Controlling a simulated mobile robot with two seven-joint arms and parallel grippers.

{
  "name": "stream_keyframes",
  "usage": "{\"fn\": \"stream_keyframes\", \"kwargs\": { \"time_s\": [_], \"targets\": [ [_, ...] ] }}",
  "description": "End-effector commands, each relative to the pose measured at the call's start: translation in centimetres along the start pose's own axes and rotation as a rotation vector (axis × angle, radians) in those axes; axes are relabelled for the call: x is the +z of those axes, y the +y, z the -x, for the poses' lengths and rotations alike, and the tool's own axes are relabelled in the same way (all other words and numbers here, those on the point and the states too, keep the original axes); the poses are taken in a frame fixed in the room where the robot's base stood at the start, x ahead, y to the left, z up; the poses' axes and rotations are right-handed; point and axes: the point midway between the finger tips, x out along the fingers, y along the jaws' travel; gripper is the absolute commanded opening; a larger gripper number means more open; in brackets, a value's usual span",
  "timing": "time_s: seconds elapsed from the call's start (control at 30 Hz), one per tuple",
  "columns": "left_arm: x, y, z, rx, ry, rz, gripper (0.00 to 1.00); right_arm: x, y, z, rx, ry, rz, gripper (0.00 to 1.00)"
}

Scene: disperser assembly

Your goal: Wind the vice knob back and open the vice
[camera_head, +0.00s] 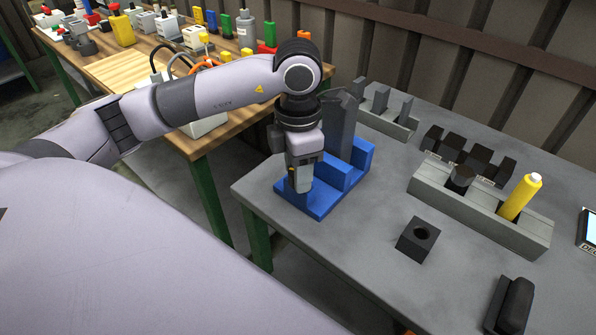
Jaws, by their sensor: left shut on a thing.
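The blue vice (357,160) stands near the left corner of the grey table. A dark grey upright part (341,130) rises at the vice, partly hidden behind my arm. My left gripper (301,186) points down at the vice's near left end, low over its blue base. It is shut on the vice knob, which the fingers hide almost wholly. How far the vice jaws stand apart cannot be told from here. My right gripper is out of view.
A grey rack (425,188) holds a yellow bottle (522,197). A black block with a hole (418,239) and a black object (511,305) lie nearer. Dark blocks (468,156) stand behind the rack. A wooden bench (120,75) with many items is at left.

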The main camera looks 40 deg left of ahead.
Motion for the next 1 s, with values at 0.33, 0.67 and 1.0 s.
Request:
{"fn": "stream_keyframes", "kwargs": {
  "time_s": [0.33, 0.67, 1.0],
  "targets": [
    [0.0, -0.1, -0.2, 0.000, 0.002, 0.327, 0.12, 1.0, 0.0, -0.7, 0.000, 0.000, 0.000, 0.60],
    [0.0, -0.2, -0.2, 0.000, 0.003, 0.629, 0.12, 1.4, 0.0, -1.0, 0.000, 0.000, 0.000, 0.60],
    [0.0, -0.2, -0.2, 0.000, 0.003, 0.853, 0.12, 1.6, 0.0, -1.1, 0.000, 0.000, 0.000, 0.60]
  ]
}}
